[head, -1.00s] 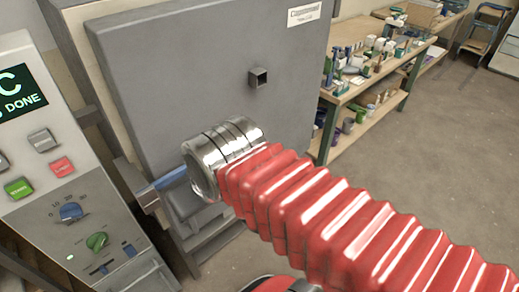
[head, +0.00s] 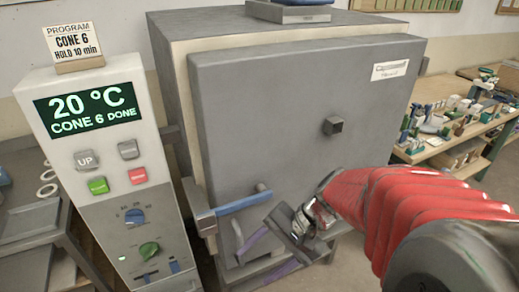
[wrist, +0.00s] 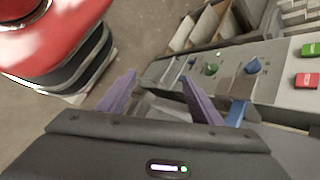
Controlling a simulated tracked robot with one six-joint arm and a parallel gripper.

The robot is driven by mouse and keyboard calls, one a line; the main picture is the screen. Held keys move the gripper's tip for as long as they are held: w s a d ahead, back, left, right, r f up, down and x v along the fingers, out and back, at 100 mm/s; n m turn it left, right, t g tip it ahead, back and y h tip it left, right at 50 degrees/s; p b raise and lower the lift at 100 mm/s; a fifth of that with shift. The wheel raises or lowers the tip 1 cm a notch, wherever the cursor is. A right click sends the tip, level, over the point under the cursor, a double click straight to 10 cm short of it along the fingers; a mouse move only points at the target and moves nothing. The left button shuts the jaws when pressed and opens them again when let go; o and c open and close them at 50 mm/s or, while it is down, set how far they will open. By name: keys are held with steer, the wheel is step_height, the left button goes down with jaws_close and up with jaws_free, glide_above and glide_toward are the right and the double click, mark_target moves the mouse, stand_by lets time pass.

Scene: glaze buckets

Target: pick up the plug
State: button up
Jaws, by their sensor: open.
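No loose plug shows clearly in either view. A small dark square block (head: 333,126) sticks out of the grey kiln door; it may be the plug, but I cannot be sure. My gripper (head: 252,266) is low in front of the door, below and left of that block, near the blue door handle (head: 243,203). Its two purple fingers are apart. They also show apart in the wrist view (wrist: 158,80), with nothing seen held between them. The block does not show in the wrist view.
The control panel (head: 110,160) stands left of the kiln (head: 255,90). It reads 20 °C, cone 6 done. A bench (head: 455,135) with many small items is at the right. A shelf (head: 30,205) with white rings stands at the far left. My red-sleeved arm covers the lower right.

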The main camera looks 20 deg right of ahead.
steer(key=w+d+f+m+t+y, duration=0.1)
steer(key=w+d+m+t, duration=0.2)
steer(key=d+m+t, duration=0.3)
steer(key=w+d+f+m+t+y, duration=0.1)
steer(key=w+d+f+m+t, duration=0.15)
steer(key=d+m, duration=0.45)
steer(key=s+d+f+m+t+h, duration=0.2)
steer(key=d+m+t+h, duration=0.1)
steer(key=d, duration=0.5)
steer(key=s+d+f+m+t+h, duration=0.1)
steer(key=s+d+m+t+h, duration=0.1)
steer(key=d+m+h, duration=0.3)
steer(key=d+m+t, duration=0.1)
steer(key=d+m, duration=0.2)
steer(key=d, duration=0.1)
steer(key=shift+f+m+t+h, duration=0.3)
steer(key=shift+f+t, duration=0.05)
steer(key=w, duration=0.8)
steer(key=shift+w+f, duration=0.2)
steer(key=shift+w, duration=0.1)
steer(key=shift+w, duration=0.1)
